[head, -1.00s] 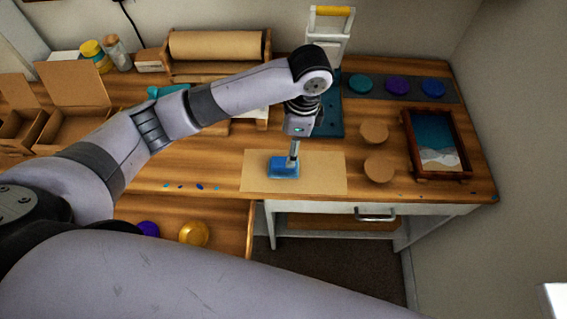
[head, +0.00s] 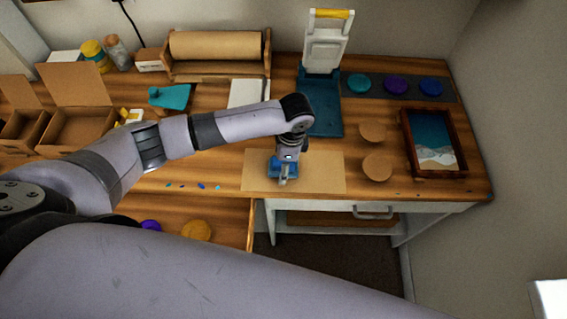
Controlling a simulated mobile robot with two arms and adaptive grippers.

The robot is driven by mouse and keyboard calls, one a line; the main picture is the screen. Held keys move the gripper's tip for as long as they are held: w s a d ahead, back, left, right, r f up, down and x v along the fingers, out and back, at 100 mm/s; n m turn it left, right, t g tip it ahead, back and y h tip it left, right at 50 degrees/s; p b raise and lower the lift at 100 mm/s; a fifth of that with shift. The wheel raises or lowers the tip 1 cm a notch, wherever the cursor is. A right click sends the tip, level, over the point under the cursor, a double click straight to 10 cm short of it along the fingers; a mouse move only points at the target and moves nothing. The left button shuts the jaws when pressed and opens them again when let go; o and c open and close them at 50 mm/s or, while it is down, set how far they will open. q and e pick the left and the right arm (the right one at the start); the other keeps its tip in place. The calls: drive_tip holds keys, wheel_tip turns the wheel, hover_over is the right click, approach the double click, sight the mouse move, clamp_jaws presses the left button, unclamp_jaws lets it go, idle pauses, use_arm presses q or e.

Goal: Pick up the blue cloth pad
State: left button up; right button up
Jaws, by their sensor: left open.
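The blue cloth pad (head: 272,171) lies on a tan paper sheet (head: 325,172) near the front edge of the wooden table. My left gripper (head: 284,181) points down over the pad and is open, with its fingers at or around the pad. The gripper hides the middle of the pad, and I cannot tell whether the fingers touch it. My right gripper is not in view.
A framed resin picture (head: 434,143) and two round wooden discs (head: 377,167) are to the right. A blue-based press (head: 322,103) stands behind. Small blue drops (head: 201,185) lie left of the paper. Open cardboard boxes (head: 77,128) stand at the left.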

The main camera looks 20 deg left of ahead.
use_arm(q)
drive_tip(key=shift+c, duration=0.5)
drive_tip(key=c, duration=1.2)
drive_tip(key=shift+o, duration=0.2)
drive_tip(key=shift+r, duration=0.1)
wheel_tip(320, 180, up, 20)
drive_tip(key=shift+b, duration=0.35)
